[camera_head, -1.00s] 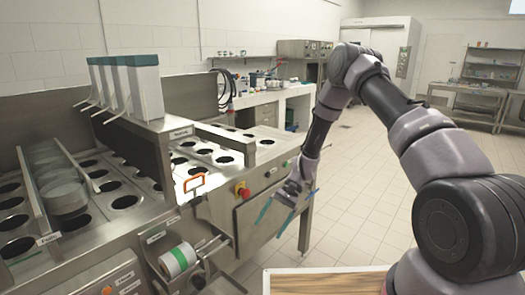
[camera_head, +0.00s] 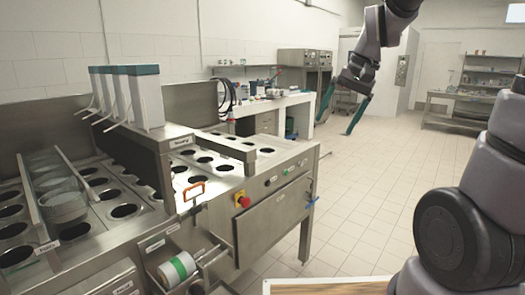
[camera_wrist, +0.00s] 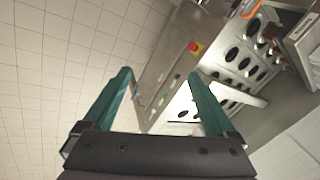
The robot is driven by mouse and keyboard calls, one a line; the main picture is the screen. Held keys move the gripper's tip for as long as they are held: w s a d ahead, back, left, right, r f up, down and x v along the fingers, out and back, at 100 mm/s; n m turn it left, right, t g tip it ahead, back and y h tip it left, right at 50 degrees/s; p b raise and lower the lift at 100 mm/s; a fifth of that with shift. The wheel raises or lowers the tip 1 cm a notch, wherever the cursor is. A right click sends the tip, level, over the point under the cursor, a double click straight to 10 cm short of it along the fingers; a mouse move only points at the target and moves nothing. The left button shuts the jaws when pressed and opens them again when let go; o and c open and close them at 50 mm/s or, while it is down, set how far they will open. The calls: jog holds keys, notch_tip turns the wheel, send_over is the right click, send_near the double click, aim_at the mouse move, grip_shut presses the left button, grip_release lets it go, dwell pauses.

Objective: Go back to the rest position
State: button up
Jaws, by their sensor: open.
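My gripper (camera_head: 341,108) is at the upper right of the head view, raised in the air to the right of the cup filling machine (camera_head: 272,217). Its two teal fingers are spread wide apart with nothing between them. In the wrist view my gripper (camera_wrist: 160,85) also shows open and empty, with the machine tilted beyond the fingertips. My arm runs out of the top of the head view and comes back in at the right edge.
The machine fills the left, with round cup holes, clear cups (camera_head: 62,203), a red stop button (camera_head: 243,199) and a film roll (camera_head: 178,268). A counter (camera_head: 292,103) and a shelf rack (camera_head: 490,75) stand behind. The tiled floor (camera_head: 365,200) is clear. A wooden board edge (camera_head: 325,286) lies at the bottom.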

jog(key=s+d+r+t, duration=0.2)
jog(key=s+d+r, duration=0.1)
jog(key=s, duration=0.3)
jog(key=s+d+r+t+h, duration=0.1)
jog(key=s+d+r+t, duration=0.1)
jog(key=s+r, duration=0.2)
jog(key=shift+s+d+m+t, duration=0.3)
jog(key=shift+s+d+m, duration=0.1)
jog(key=shift+s, duration=0.55)
